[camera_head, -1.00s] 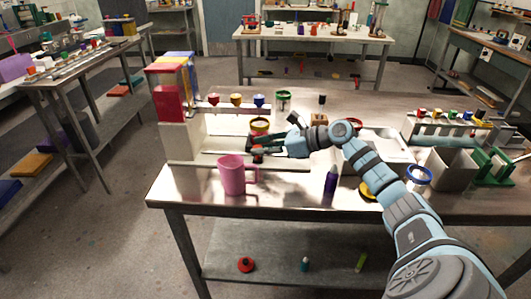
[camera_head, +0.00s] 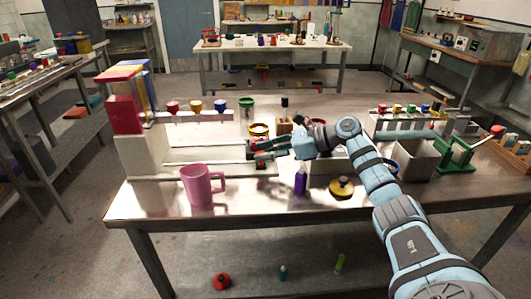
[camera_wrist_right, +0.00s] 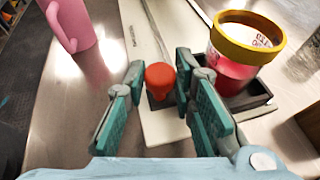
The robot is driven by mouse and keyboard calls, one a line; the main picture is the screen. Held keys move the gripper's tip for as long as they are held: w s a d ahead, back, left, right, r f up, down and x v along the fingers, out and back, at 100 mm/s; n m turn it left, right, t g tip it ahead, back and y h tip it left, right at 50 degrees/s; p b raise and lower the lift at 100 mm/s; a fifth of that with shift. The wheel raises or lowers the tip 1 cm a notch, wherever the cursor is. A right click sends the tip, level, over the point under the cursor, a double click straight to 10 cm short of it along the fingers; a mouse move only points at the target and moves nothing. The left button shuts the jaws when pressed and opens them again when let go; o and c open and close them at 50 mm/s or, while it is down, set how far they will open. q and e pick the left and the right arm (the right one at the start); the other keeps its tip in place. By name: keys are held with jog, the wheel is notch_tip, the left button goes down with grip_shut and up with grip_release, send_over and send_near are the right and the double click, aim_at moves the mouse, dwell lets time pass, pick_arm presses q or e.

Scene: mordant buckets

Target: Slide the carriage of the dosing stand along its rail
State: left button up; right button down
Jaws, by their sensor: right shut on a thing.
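The dosing stand (camera_head: 130,140) is on the left of the table, with red, yellow and blue funnels (camera_head: 195,106) on its arm. Its pale rail base (camera_head: 200,157) runs to the right. The dark carriage (camera_wrist_right: 260,100) sits on the base near its right end and carries a red bucket with a yellow rim (camera_wrist_right: 240,62), also seen in the head view (camera_head: 258,130). My right gripper (camera_head: 260,148) is shut on the carriage's red knob (camera_wrist_right: 160,76), between its fingers in the wrist view. My left gripper is not in view.
A pink mug (camera_head: 202,187) stands in front of the rail. A purple bottle (camera_head: 300,180) and a yellow round item (camera_head: 342,187) stand near the front edge. A green-rimmed bucket (camera_head: 247,107) is behind the rail. A grey bin (camera_head: 402,157) is at right.

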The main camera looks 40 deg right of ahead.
jog(key=c, duration=1.7)
grip_release()
jog(key=shift+d, duration=0.15)
jog(key=shift+o, duration=0.3)
jog(key=shift+s+d, duration=0.1)
jog(key=shift+d, duration=0.05)
jog(key=v, duration=1.2)
